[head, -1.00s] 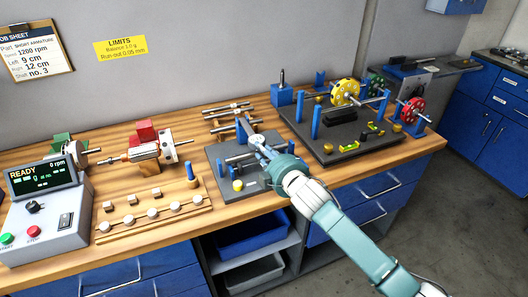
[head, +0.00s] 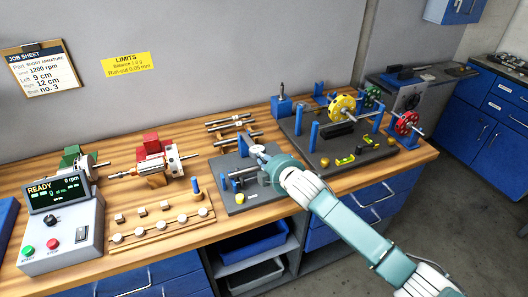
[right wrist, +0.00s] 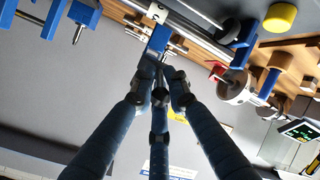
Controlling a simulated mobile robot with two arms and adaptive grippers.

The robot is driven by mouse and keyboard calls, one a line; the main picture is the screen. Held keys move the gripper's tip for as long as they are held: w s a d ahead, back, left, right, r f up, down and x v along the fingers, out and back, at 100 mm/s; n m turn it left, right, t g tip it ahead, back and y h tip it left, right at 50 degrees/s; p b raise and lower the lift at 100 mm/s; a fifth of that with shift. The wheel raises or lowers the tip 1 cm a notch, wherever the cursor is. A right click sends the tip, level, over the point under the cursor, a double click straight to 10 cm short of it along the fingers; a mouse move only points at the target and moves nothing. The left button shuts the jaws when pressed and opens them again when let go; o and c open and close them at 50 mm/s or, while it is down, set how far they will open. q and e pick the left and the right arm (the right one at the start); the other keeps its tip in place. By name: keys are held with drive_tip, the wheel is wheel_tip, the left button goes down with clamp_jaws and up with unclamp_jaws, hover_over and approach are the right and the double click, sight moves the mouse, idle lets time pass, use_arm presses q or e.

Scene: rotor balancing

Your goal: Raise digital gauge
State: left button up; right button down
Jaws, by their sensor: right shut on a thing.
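My right gripper (head: 258,153) is over the back of a dark base plate (head: 232,203) on the bench, seen in the head view. In the right wrist view its dark fingers converge at the tips (right wrist: 159,68), shut on a small blue block (right wrist: 157,40). I take this block to be part of the digital gauge; no readout shows on it. A metal bar crosses just behind the block, and I cannot tell whether they touch. The plate has a yellow knob (head: 240,198) at its front. My left gripper is not in view.
A larger dark plate (head: 327,170) with blue posts and a yellow wheel (head: 342,107) stands to the right. Metal shafts (head: 228,122) lie behind. A wooden rack (head: 160,228) and the balancer's control box (head: 62,237) are to the left.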

drive_tip(key=shift+g+h, duration=0.4)
drive_tip(key=shift+g, duration=0.4)
drive_tip(key=r+p, duration=0.2)
drive_tip(key=w+r+p, duration=0.1)
drive_tip(key=r+p, duration=0.1)
drive_tip(key=shift+w+a+r, duration=0.1)
drive_tip(key=shift+w+r+p, duration=0.2)
drive_tip(key=shift+r+p, duration=0.15)
drive_tip(key=shift+p, duration=0.05)
drive_tip(key=shift+w+a+r+g, duration=0.25)
drive_tip(key=shift+w+r+g, duration=0.2)
drive_tip(key=shift+r+g, duration=0.35)
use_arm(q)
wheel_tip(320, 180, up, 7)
use_arm(e)
drive_tip(key=shift+w+a+r+g+h, duration=0.2)
drive_tip(key=shift+w+r+g+h, duration=0.4)
drive_tip(key=shift+r, duration=0.25)
drive_tip(key=c, duration=1.9)
unclamp_jaws()
